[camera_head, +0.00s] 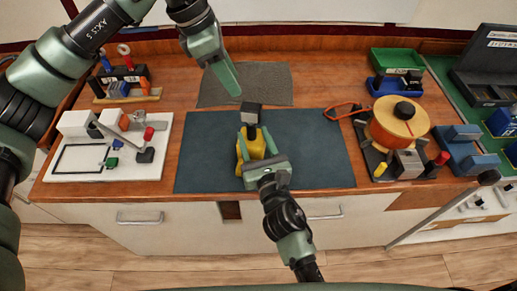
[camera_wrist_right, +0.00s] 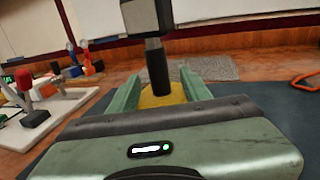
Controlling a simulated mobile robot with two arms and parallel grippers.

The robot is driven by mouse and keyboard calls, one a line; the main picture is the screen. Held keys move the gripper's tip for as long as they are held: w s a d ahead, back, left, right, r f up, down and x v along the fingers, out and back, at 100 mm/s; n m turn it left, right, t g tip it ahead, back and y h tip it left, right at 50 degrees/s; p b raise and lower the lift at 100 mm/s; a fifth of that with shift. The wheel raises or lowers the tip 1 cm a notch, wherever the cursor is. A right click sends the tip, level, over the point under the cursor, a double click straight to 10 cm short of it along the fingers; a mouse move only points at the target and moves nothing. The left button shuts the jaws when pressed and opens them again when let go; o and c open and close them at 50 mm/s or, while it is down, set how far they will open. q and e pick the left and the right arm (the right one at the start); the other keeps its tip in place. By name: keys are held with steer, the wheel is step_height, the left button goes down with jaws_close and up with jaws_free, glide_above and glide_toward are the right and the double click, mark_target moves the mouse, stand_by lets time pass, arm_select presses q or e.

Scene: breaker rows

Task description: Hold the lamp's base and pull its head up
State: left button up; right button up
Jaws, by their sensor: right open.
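The lamp stands upright on the dark mat, with a yellow base (camera_head: 257,146), a short black neck (camera_wrist_right: 157,70) and a dark grey block-like head (camera_head: 251,112). In the right wrist view, the head (camera_wrist_right: 147,18) is cut off by the top edge. My right gripper (camera_head: 255,143) is open, its fingers on either side of the yellow base (camera_wrist_right: 162,98); I cannot tell whether they touch it. My left gripper (camera_head: 235,90) points down, above and just left of the head in the head view, apart from it. Its fingers overlap, so its opening is unclear.
The dark mat (camera_head: 205,150) is otherwise clear, with a grey cloth (camera_head: 275,85) behind it. A white board with blocks (camera_head: 70,170) lies left. An orange-topped round device (camera_head: 399,118), green and blue bins (camera_head: 397,60) and orange-handled pliers (camera_head: 345,110) lie right.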

steer(key=shift+x, duration=1.25)
jaws_close()
stand_by(0.4)
